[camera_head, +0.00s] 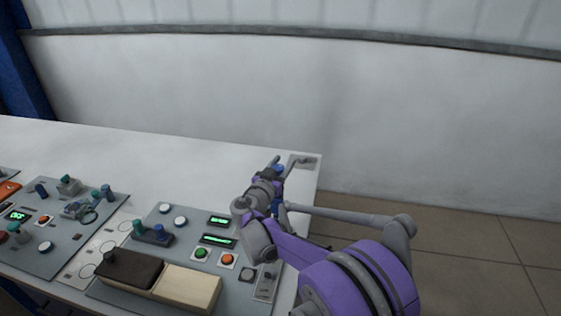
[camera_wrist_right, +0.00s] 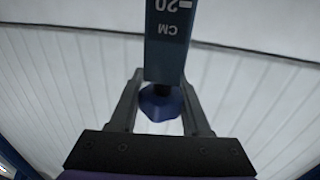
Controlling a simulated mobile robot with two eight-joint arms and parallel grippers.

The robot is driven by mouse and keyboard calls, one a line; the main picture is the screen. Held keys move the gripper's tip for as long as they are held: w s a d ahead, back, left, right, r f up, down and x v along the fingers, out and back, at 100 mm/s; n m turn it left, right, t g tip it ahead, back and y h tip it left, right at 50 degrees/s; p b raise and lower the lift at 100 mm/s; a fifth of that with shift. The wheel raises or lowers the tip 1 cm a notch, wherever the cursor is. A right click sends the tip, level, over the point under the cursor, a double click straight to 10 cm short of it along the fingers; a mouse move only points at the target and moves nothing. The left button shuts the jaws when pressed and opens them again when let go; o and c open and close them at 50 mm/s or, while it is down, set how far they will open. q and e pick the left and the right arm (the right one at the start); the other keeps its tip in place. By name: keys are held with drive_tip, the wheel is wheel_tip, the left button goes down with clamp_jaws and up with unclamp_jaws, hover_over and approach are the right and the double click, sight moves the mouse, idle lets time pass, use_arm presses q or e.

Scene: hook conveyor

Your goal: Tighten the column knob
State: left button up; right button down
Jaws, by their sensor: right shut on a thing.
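The column (camera_wrist_right: 167,40) is a blue upright bar with white scale marks reading 20 CM, upside down in the right wrist view. The column knob (camera_wrist_right: 160,104) is a faceted blue-purple knob beside the bar. My right gripper (camera_wrist_right: 160,78) has one finger on each side of the knob and is shut on it. The column hides part of the fingertips. In the head view my right gripper (camera_head: 277,165) is at the table's far right corner, and my arm hides most of the column there. My left gripper is not in view.
The white table (camera_head: 150,150) carries grey panels with buttons, small green displays, and a dark brown block (camera_head: 128,268) beside a cream block (camera_head: 188,287). A grey plate (camera_head: 306,161) lies at the far right corner. Tiled floor (camera_head: 480,240) is clear to the right. A white wall stands behind.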

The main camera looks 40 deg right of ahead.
drive_tip(key=m+g, duration=0.1)
drive_tip(key=g, duration=0.1)
drive_tip(key=m+g+h, duration=0.1)
drive_tip(key=m+g+h+p, duration=0.1)
drive_tip(key=g, duration=0.1)
drive_tip(key=shift+s+d+r+m+g, duration=0.1)
drive_tip(key=shift+s+m+g, duration=0.2)
drive_tip(key=shift+s+m, duration=0.1)
drive_tip(key=m+g, duration=0.1)
drive_tip(key=g, duration=0.1)
drive_tip(key=m+g+p, duration=0.1)
drive_tip(key=g, duration=0.1)
drive_tip(key=shift+s+m, duration=0.3)
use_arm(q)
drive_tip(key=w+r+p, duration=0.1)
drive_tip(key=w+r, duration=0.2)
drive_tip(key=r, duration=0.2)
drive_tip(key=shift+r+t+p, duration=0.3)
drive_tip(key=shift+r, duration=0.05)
use_arm(e)
drive_tip(key=shift+s+m+g+y, duration=0.25)
drive_tip(key=shift+m+g, duration=0.5)
drive_tip(key=shift+g, duration=0.4)
drive_tip(key=shift+s+m+g+y, duration=0.2)
drive_tip(key=shift+m+g+y, duration=0.15)
drive_tip(key=shift+m+g, duration=0.65)
drive_tip(key=shift+s+m+g+y, duration=0.25)
drive_tip(key=shift+m+g, duration=0.3)
drive_tip(key=shift+g, duration=1.1)
